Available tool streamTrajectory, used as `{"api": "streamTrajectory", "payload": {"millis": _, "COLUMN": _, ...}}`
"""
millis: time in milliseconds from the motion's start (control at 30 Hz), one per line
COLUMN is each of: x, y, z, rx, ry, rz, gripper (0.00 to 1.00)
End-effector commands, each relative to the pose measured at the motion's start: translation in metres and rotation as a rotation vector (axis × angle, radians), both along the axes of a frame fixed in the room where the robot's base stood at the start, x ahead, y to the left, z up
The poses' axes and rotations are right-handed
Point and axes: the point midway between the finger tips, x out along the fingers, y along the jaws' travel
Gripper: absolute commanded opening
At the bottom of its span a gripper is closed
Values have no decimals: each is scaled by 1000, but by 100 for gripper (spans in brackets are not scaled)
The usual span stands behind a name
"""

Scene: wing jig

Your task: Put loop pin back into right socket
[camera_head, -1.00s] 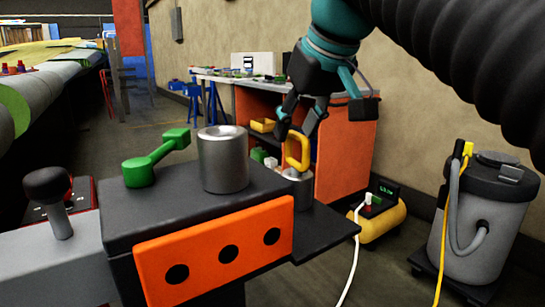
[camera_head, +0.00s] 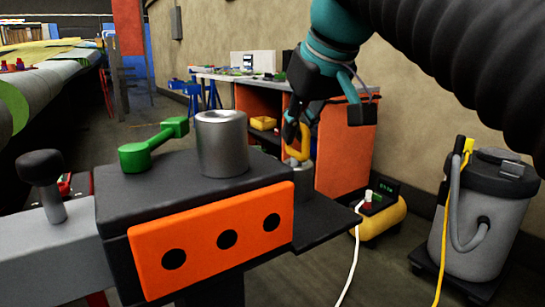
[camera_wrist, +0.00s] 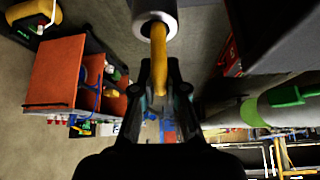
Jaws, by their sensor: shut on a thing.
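The loop pin (camera_head: 305,142) is a yellow loop, held upright by my gripper (camera_head: 297,126). In the wrist view the yellow loop (camera_wrist: 158,55) runs from between the shut fingers (camera_wrist: 158,88) to the mouth of a grey metal cylinder (camera_wrist: 142,22). This cylinder looks like the right socket (camera_head: 303,182), which stands behind the orange-fronted block, its lower part hidden. The pin's lower end is at the socket's top; I cannot tell how deep it sits.
A green handle (camera_head: 150,148) lies on the dark block (camera_head: 180,195), left of the large socket. A dark ledge (camera_head: 330,222) juts out right. An orange cabinet (camera_head: 345,150) stands behind. A yellow compressor (camera_head: 382,218) and grey vacuum (camera_head: 485,200) stand at the right.

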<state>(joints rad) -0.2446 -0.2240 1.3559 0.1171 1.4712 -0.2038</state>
Motion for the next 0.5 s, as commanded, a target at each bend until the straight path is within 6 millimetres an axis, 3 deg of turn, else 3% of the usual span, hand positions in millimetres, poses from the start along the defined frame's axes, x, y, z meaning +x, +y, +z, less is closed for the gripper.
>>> {"api": "streamTrajectory", "payload": {"millis": 500, "x": 0, "y": 0, "z": 15, "rx": 0, "ry": 0, "rz": 0, "gripper": 0}}
